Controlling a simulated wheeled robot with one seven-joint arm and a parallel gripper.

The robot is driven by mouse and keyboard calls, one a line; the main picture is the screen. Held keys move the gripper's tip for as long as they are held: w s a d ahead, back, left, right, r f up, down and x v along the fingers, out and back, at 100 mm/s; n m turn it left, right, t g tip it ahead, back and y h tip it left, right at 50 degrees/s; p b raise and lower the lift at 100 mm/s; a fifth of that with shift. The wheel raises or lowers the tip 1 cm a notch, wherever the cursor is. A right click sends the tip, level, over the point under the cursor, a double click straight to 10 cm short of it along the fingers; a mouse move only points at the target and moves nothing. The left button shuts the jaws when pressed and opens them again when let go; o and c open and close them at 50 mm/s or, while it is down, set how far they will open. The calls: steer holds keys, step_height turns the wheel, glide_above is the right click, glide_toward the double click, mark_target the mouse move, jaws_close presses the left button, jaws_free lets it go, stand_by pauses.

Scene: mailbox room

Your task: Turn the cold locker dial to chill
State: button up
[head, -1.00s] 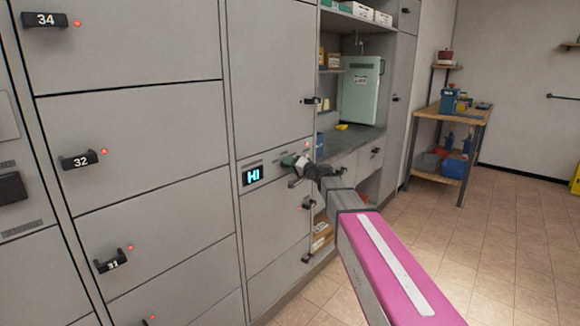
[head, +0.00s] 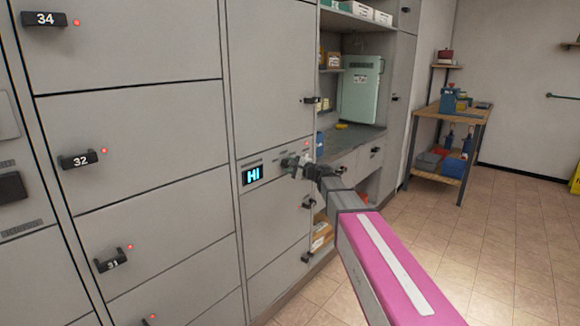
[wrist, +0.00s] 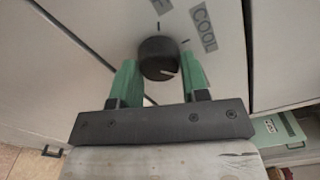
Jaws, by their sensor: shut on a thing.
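The cold locker dial (wrist: 157,50) is a round black knob with a white pointer line, which aims to the lower right in the wrist view. My gripper (wrist: 159,66) has its two green fingers on either side of the dial, shut on it. A "COOL" label (wrist: 203,30) sits up and right of the dial. Another label (wrist: 160,5) above it is cut off, with an "E" readable. In the head view my gripper (head: 297,165) is at the locker front, mostly hiding the dial. The display (head: 253,175) beside it reads "HI" in blue.
Numbered lockers with black handles (head: 79,160) and red lights fill the left. A shelf niche with a pale green box (head: 361,96) and a counter (head: 350,140) lies behind my gripper. A workbench (head: 455,108) stands at the back right. The tiled floor (head: 500,225) is open.

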steer(key=shift+m, duration=0.9)
steer(key=shift+f, duration=0.1)
steer(key=o, duration=0.9)
steer(key=v, duration=1)
steer(key=shift+s+d, duration=0.3)
